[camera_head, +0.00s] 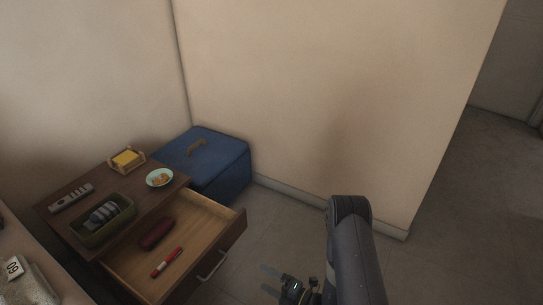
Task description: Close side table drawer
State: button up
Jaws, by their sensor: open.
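The side table (134,215) stands at the lower left with a dark wooden top. Its drawer (206,221) is pulled out toward the right and front, showing a light wooden inside. A dark red case (156,233) and a red marker-like item (167,262) lie in the drawer. The drawer's pale bar handle (212,267) is on its front. My gripper (268,280) is at the bottom centre, to the right of the drawer front and apart from it. Its fingers are spread with nothing between them. Part of it is cut off by the picture's lower edge.
The tabletop holds a remote (71,198), a green tray (103,220) with a dark striped item, a yellow-filled holder (126,160) and a small plate (160,178). A blue fabric box (208,165) stands behind the table. Floor (283,222) is clear between drawer and wall.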

aim_at(205, 230)
jog(key=i+l, duration=0.9)
jog(key=i+u, duration=0.1)
jog(key=u, duration=1.7)
jog(key=k, duration=0.15)
jog(key=l, duration=0.35)
jog(key=k, duration=0.05)
